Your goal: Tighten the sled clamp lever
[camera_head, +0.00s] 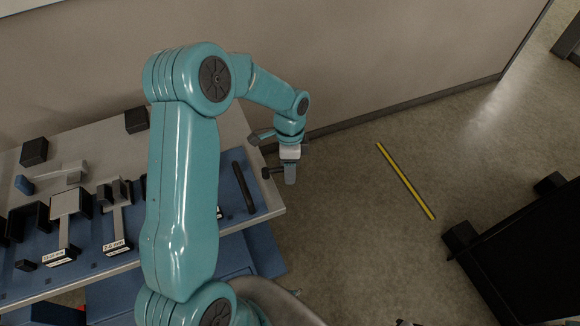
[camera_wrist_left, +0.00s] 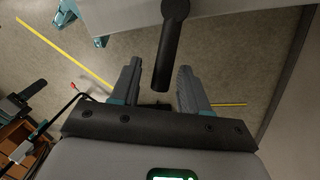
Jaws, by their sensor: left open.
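A black rod-like handle (camera_wrist_left: 168,50), which looks like the lever, enters from the top of the left wrist view. It reaches between the two grey fingers of my left gripper (camera_wrist_left: 158,88). I see a gap on each side of it, and the fingers are open and not closed on it. In the head view my left gripper (camera_head: 279,172) is just past the right edge of the table, with its fingers partly hidden by each other. Which part is the sled cannot be told. My right gripper is not in view.
The grey table (camera_head: 273,211) carries a blue mat with labelled fixtures (camera_head: 65,215), a black bar (camera_head: 243,187) and dark blocks (camera_head: 34,151). A wall stands behind. The floor on the right is open, with a yellow strip (camera_head: 405,181) and a dark structure (camera_head: 520,260).

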